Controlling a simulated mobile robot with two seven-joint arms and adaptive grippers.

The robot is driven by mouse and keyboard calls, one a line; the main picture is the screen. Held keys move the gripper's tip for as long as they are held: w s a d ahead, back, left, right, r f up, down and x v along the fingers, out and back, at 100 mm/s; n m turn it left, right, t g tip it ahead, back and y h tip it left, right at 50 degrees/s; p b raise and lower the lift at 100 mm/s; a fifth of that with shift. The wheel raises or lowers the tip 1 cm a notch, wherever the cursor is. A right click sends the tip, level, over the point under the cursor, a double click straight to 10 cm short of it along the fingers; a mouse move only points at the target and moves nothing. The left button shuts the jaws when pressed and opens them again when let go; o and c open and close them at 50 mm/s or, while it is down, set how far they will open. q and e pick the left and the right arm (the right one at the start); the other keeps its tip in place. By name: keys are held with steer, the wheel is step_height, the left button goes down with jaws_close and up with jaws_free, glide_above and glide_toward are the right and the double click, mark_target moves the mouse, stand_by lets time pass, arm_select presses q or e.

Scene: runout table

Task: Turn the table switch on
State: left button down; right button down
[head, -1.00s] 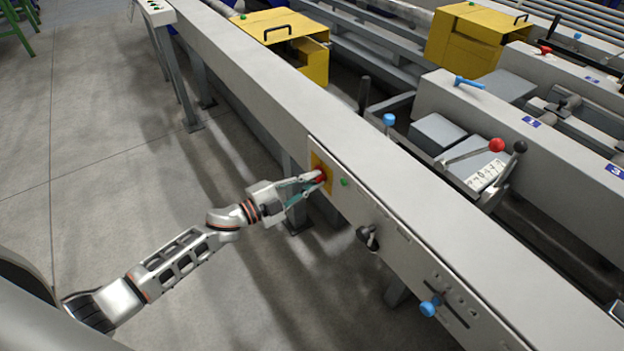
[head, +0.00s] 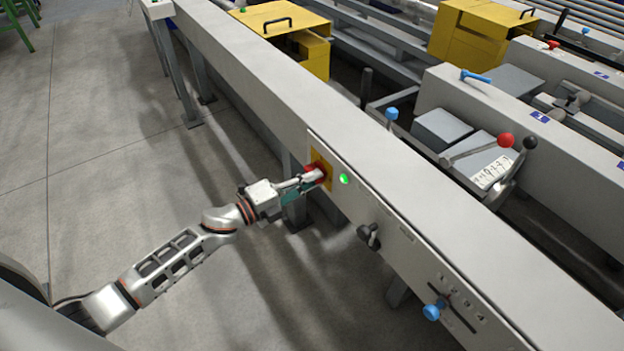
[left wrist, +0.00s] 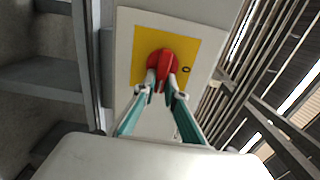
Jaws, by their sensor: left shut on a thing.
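The table switch is a red knob (head: 314,170) on a yellow plate (head: 327,177), set in the side panel of the long grey table. It also shows in the left wrist view as a red knob (left wrist: 161,62) on a yellow plate (left wrist: 188,45) with a small dark mark to its right. My left gripper (head: 312,179) is shut on the red knob, its two fingertips (left wrist: 166,86) on either side of the knob's grip. A green lamp (head: 343,179) beside the plate glows brightly. My right gripper is not in view.
A black-handled knob (head: 369,235) and a blue knob (head: 434,310) stick out of the same panel. Levers with red (head: 506,140) and black balls stand behind the table. Open grey floor (head: 110,180) lies to the left.

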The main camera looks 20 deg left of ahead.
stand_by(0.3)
arm_select(q)
steer(key=c, duration=2.1)
jaws_free()
steer(key=v, duration=1.2)
